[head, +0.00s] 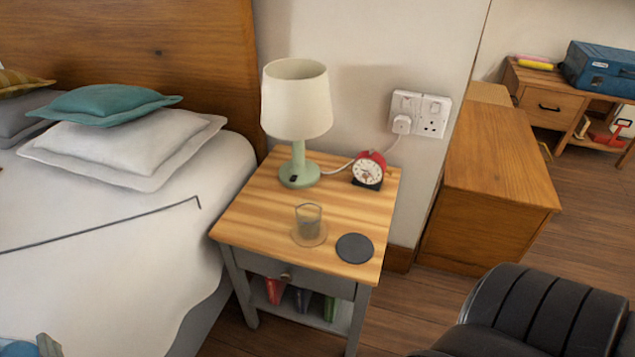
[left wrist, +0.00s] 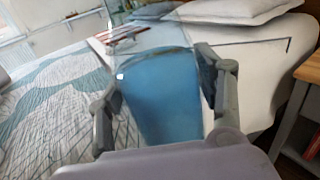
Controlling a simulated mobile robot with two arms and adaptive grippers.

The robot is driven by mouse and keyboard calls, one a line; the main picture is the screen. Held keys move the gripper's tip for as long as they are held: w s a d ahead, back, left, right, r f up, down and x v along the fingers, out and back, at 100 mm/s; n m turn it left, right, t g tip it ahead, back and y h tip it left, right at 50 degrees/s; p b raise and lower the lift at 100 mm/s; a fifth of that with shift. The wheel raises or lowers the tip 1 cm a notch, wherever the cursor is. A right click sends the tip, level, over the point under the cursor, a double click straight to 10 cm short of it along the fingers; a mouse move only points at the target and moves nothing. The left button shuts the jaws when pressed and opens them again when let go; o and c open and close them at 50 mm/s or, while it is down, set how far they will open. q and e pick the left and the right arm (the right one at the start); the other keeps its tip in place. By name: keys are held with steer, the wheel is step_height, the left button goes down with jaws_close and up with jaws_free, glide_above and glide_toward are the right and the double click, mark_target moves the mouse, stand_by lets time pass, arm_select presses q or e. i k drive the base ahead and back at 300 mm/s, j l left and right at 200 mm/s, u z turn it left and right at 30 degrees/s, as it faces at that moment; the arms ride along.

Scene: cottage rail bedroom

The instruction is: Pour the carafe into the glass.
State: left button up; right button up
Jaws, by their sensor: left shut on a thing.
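The glass (head: 308,216) is small and clear and stands upright on a pale round coaster (head: 312,240) on the wooden nightstand (head: 245,208). I cannot tell whether anything is in it. My left gripper (left wrist: 162,105) is shut on the clear carafe (left wrist: 158,92), which holds blue liquid; one finger lies on each side. In the head view, only a bit of the carafe (head: 18,349) and of my left gripper (head: 47,346) shows at the bottom left corner, beside the bed and well away from the glass. My right gripper is not in view.
A lamp (head: 297,105) and a red alarm clock (head: 369,169) stand at the nightstand's back. A dark round coaster (head: 354,248) lies right of the glass. The bed (head: 110,285) is on the left. A black ribbed seat (head: 535,315) fills the lower right.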

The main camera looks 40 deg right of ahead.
mark_target(308, 210)
steer(key=k+l, duration=0.35)
steer(key=l, duration=0.15)
steer(key=k+l, duration=0.35)
steer(key=l+z, duration=0.1)
steer(key=z, duration=0.35)
steer(key=k+l+z, duration=0.1)
steer(key=z, duration=0.35)
steer(key=l+z, duration=0.1)
steer(key=z, duration=0.35)
